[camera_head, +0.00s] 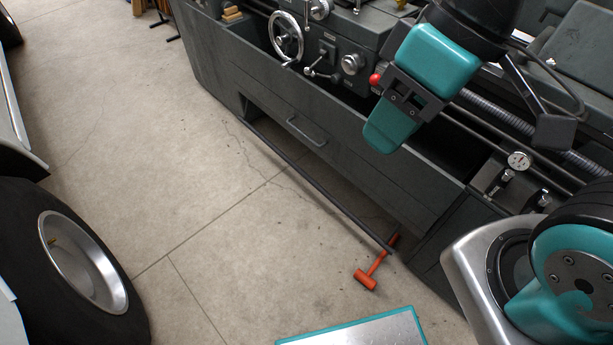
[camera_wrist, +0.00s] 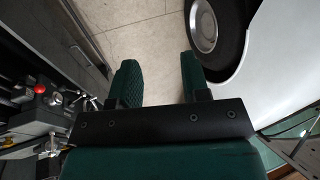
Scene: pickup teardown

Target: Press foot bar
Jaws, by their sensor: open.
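The foot bar (camera_head: 318,188) is a long, thin dark rail low along the front of the grey lathe (camera_head: 300,110), just above the concrete floor. My gripper (camera_head: 386,140) is in the upper right of the head view, in front of the lathe and well above the bar, touching nothing that I can see. In the wrist view my gripper (camera_wrist: 160,76) shows two green fingers spread apart, with bare floor between them. The lathe (camera_wrist: 45,60) fills the left side there. I cannot clearly make out the foot bar in that view.
An orange mallet (camera_head: 368,272) lies on the floor by the bar's near end. A car wheel (camera_head: 85,262) and pale bodywork stand at left; the wheel (camera_wrist: 203,25) also shows in the wrist view. A teal-edged plate (camera_head: 355,332) is at the bottom. Floor (camera_head: 160,150) between is clear.

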